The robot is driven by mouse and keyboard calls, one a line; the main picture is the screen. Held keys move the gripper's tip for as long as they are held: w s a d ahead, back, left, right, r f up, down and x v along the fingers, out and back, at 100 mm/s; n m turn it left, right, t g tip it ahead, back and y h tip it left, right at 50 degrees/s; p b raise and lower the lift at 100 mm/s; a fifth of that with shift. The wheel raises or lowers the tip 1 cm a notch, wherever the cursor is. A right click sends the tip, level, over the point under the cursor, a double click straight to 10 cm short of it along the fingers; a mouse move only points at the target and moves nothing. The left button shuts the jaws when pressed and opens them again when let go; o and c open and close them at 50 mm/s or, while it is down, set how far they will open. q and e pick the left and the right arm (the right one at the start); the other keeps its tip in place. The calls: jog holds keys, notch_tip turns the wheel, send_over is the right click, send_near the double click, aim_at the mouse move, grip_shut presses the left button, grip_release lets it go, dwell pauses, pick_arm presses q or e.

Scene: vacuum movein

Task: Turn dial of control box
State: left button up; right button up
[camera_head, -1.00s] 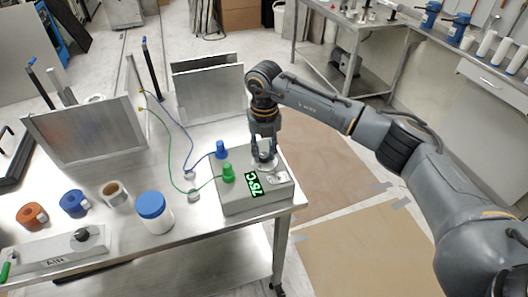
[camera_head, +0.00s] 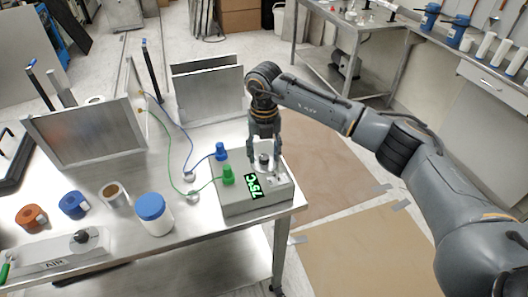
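The grey control box (camera_head: 258,204) sits at the right front corner of the steel table. Its green display (camera_head: 254,186) reads 75°C, and a blue and a green connector stand on its left side. The dark dial (camera_head: 264,159) is on the top of the box near the back. My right gripper (camera_head: 264,164) points down over the dial, with its fingers spread on either side of it. Whether the fingertips touch the dial cannot be told. My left gripper is not in view.
A white jar with a blue lid (camera_head: 154,212) stands left of the box. Tape rolls (camera_head: 73,204) and an AIR panel (camera_head: 60,257) lie further left. Upright metal plates (camera_head: 208,92) stand behind. Blue and green cables run to the connectors. Floor right of the table is open.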

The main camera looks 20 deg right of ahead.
aim_at(264, 156)
jog(key=shift+r, duration=0.2)
notch_tip(264, 156, up, 12)
jog(key=shift+f, duration=0.15)
dwell(0.5)
